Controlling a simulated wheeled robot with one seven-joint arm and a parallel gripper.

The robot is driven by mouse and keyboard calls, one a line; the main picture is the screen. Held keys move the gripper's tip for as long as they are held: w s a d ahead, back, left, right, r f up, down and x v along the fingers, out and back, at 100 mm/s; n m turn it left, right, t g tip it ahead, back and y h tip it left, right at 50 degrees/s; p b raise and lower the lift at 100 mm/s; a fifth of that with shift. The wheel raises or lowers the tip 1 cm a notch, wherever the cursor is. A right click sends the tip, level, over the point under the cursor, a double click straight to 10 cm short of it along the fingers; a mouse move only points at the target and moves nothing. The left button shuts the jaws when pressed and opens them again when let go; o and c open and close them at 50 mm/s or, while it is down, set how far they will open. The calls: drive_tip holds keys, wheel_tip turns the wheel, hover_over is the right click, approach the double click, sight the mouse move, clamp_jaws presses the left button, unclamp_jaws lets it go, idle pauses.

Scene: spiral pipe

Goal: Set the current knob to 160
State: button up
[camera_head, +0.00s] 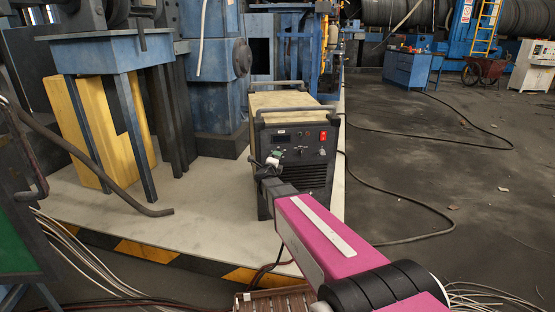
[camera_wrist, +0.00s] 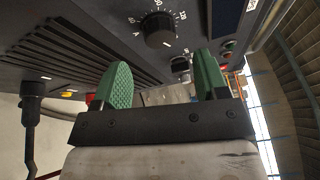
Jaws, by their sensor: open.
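The welding machine (camera_head: 297,165) is a dark box with a grey front panel. In the wrist view its large black knob (camera_wrist: 159,30) sits at the top, ringed by a printed scale with an "A" beside it. A white mark shows at the knob's lower side; the exact setting is too small to read. My gripper (camera_wrist: 163,82) is open, with two green fingers pointing at the panel, below the large knob in this view and apart from it. A smaller knob (camera_wrist: 180,64) shows between the fingers. In the head view my gripper (camera_head: 268,165) is at the panel's left side and hides part of it.
A red switch (camera_head: 323,135) is at the panel's upper right. A cable plug (camera_wrist: 32,90) sticks out at the left in the wrist view. A blue table (camera_head: 110,47) and a yellow block (camera_head: 97,130) stand left of the machine. Cables (camera_head: 410,195) cross the floor at right.

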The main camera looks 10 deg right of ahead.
drive_tip(key=v, duration=0.6)
drive_tip(key=s+a+f+n+g+y, duration=0.4)
drive_tip(key=s+f+n+g+y, duration=0.45)
drive_tip(key=n, duration=1.05)
drive_tip(key=s+d+f+n+g, duration=0.3)
drive_tip(key=s+d+g, duration=0.1)
drive_tip(key=s, duration=0.5)
drive_tip(key=s+d+f+n+g+h, duration=0.1)
drive_tip(key=s+d+f+n+g, duration=0.1)
drive_tip(key=s+d, duration=0.3)
drive_tip(key=s+n+g, duration=0.1)
drive_tip(key=s, duration=0.3)
drive_tip(key=shift+s+f+g, duration=0.3)
drive_tip(key=shift+f+g, duration=0.05)
drive_tip(key=shift+f, duration=0.05)
